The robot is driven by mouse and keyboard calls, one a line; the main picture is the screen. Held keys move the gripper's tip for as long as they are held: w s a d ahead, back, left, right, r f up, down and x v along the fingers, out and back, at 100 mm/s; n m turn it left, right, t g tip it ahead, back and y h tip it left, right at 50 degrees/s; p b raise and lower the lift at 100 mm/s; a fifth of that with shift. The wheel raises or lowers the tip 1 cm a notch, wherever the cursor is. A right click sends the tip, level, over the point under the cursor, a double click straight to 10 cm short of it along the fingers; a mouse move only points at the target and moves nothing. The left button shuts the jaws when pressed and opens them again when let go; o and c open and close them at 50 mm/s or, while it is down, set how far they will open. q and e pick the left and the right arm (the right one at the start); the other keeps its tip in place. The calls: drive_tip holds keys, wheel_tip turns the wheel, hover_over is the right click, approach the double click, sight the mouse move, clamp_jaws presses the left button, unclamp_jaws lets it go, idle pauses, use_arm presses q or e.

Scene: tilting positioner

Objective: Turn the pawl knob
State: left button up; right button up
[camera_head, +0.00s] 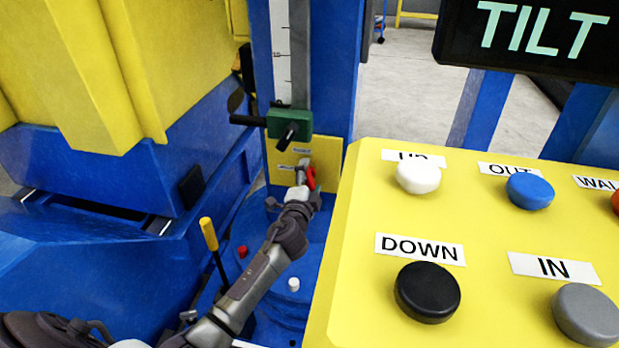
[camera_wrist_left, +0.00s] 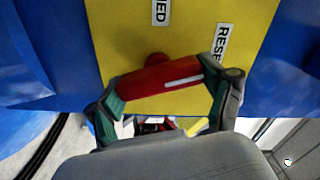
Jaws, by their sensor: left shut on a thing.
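The pawl knob is a red bar-shaped handle (camera_head: 310,178) with a white line along it, low on the yellow plate (camera_head: 280,178) of the blue column. In the left wrist view the red knob (camera_wrist_left: 158,80) lies crosswise, its white line towards the right end. My left gripper (camera_head: 304,184) reaches up to the plate from below. In the left wrist view its two green-padded fingers (camera_wrist_left: 160,86) close on the two ends of the knob. Labels ending in "ED" and starting with "RESE" show above the knob, partly cut off. My right gripper is not in view.
A green block with a black handle (camera_head: 289,123) sits on the column's scale above the knob. A yellow panel (camera_head: 360,290) with several buttons stands close on the right. A yellow-handled lever (camera_head: 209,234) rises left of my arm.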

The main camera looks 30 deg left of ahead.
use_arm(q)
drive_tip(key=shift+f, duration=0.1)
drive_tip(key=o, duration=1)
drive_tip(key=shift+o, duration=0.2)
drive_tip(key=v, duration=1.2)
drive_tip(key=shift+d, duration=0.1)
